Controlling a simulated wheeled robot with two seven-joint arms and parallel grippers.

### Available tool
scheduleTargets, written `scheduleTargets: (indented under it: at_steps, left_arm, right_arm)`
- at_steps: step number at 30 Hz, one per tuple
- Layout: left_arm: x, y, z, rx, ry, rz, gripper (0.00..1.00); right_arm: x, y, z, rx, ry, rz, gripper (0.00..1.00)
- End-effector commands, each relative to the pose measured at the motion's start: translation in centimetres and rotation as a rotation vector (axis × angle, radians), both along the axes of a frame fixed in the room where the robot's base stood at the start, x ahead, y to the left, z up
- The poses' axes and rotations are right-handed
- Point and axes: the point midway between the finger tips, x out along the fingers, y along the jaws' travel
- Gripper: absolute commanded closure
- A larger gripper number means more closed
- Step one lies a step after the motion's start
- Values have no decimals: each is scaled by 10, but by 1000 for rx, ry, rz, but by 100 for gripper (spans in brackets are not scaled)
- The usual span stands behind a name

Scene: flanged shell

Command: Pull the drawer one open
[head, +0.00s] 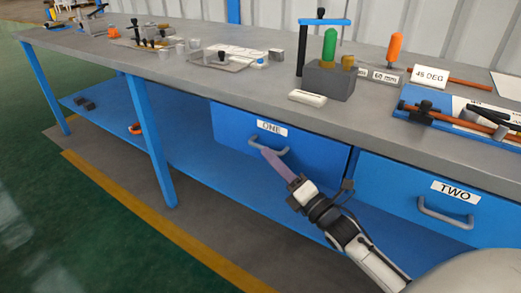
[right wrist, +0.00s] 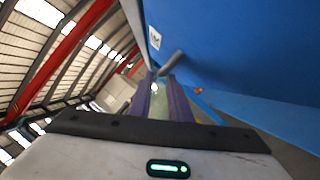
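Drawer one (head: 315,152) is a blue front under the bench, with a label reading ONE (head: 272,128) and a grey bar handle (head: 256,146). It looks shut. My right gripper (head: 267,153) reaches up from the lower right, and its purple fingertips are at the handle. In the right wrist view the two fingers (right wrist: 160,82) stand apart with a visible gap. The grey handle (right wrist: 172,64) lies at their tips, seemingly between them. Whether both fingers touch it is hard to see. My left gripper is not in view.
Drawer two (head: 395,193) with its own handle (head: 445,212) is to the right. The grey benchtop (head: 215,85) carries a block with tools (head: 328,80) and other parts. A blue bench leg (head: 150,140) stands left. The floor in front (head: 110,215) is clear.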

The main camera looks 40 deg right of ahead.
Motion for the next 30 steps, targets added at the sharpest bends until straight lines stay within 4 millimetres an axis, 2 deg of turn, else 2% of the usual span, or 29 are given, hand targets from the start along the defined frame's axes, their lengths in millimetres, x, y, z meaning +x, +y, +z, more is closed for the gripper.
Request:
scheduleTargets:
  at_steps: [3,10,20,24,30]
  left_arm:
    - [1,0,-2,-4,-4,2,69]
    - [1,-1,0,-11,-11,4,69]
    - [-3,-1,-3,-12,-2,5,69]
    - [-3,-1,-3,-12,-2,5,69]
    - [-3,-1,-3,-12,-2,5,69]
  right_arm:
    - [23,1,4,1,-2,0,83]
    - [47,3,9,2,1,1,83]
    - [52,3,10,3,2,0,83]
    - [52,3,10,3,2,0,100]
    - [51,4,10,3,2,0,100]
